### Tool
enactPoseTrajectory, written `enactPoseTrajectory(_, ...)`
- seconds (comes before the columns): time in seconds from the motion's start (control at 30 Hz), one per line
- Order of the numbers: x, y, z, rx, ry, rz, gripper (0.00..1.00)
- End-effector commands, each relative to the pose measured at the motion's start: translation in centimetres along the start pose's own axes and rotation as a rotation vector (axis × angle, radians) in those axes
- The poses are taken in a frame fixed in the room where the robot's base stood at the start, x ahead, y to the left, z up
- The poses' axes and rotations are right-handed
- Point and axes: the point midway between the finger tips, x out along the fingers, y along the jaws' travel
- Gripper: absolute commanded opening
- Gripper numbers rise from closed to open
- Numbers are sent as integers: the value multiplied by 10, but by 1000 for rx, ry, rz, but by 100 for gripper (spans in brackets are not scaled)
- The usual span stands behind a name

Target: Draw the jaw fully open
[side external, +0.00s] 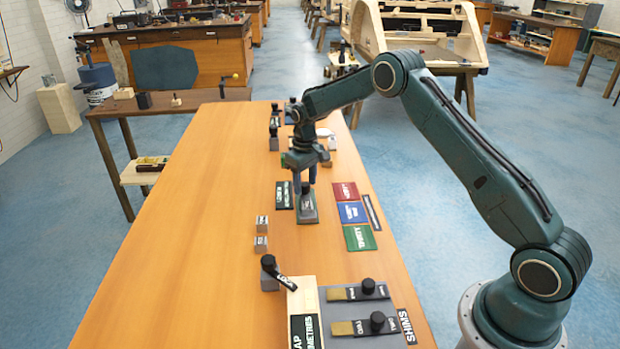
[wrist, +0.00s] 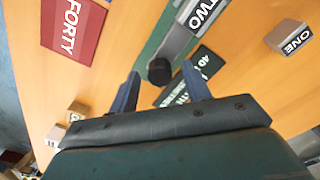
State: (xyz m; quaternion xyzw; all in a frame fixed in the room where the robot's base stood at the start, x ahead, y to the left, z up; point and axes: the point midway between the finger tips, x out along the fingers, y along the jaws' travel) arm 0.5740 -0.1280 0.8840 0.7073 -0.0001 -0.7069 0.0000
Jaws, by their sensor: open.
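My gripper (side external: 304,184) hangs fingers down over a green base (side external: 308,217) with a grey piece and a black knob on it, on the wooden bench. In the wrist view my two blue fingers (wrist: 161,82) are apart, with the round black knob (wrist: 159,71) in the gap between their tips. I cannot tell whether either finger touches it. A grey bar marked TWO (wrist: 199,20) runs up from the knob along the green base (wrist: 163,33). Which piece is the jaw, and how far it is drawn, I cannot tell.
Dark lettered plates (side external: 284,195) lie left of the base. Red (side external: 345,191), blue (side external: 352,212) and green (side external: 360,238) cards lie to its right. Small grey blocks (side external: 261,243) and a shim tray (side external: 335,307) sit nearer. The bench's left side is clear.

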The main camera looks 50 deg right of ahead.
Motion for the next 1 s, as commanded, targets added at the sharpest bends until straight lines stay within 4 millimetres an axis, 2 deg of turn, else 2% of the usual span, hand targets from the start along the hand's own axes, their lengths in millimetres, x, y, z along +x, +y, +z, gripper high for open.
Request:
enactPoseTrajectory(0.33, 4, 0, 0, 0, -1, 0, 48)
enactPoseTrajectory(0.37, 4, 0, 0, 0, -1, 0, 44)
enactPoseTrajectory(0.5, 3, 0, 0, 0, -1, 0, 17)
enactPoseTrajectory(0.6, 3, 0, 0, 0, -1, 0, 0)
enactPoseTrajectory(1.0, 3, 9, -9, 0, 1, 0, 0)
